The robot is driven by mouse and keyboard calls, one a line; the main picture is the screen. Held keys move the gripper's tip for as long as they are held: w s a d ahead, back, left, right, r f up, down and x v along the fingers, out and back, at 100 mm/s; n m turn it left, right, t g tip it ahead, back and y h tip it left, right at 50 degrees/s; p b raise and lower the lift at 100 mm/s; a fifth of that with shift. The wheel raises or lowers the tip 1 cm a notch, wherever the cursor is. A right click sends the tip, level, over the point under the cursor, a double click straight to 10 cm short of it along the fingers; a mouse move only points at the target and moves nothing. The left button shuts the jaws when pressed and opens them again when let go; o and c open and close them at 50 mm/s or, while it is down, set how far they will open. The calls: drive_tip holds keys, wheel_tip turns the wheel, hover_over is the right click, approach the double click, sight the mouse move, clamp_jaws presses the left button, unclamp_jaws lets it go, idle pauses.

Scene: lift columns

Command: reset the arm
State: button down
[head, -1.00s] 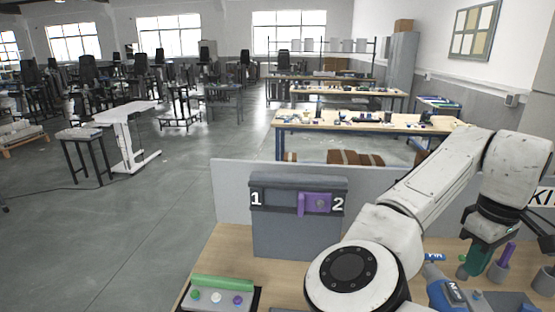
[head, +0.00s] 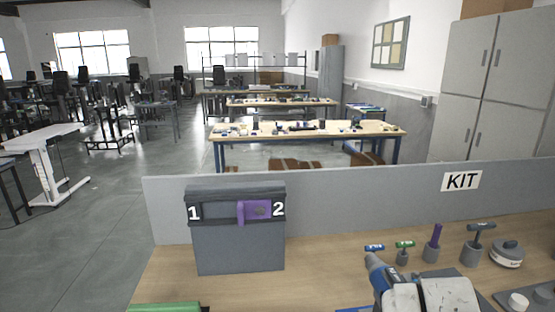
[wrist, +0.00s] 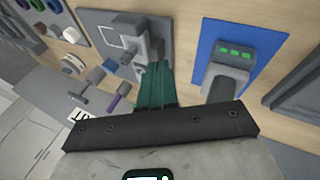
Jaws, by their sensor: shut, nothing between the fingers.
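My gripper (wrist: 155,85) shows in the wrist view with its dark green fingers together and nothing between them. It points down over the wooden bench, between a grey fixture (wrist: 122,40) and a grey power tool (wrist: 226,80) on a blue mat (wrist: 262,48). I cannot tell whether the fingertips touch the fixture.
A grey panel (head: 238,238) has a purple slider (head: 254,211) by the number 2. Holders with a purple rod (head: 436,238) and a grey T-handle (head: 479,230) stand at right near the KIT sign (head: 461,181). A low grey wall (head: 370,195) backs the bench.

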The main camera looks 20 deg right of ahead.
drive_tip(key=s+a+f+g+y+b, duration=0.1)
drive_tip(key=s+a+f+y, duration=0.4)
drive_tip(key=s+a+f, duration=1.1)
drive_tip(key=a, duration=0.3)
drive_tip(key=shift+s+a+f+y, duration=0.2)
drive_tip(key=shift+a+y, duration=0.1)
drive_tip(key=shift+a, duration=0.1)
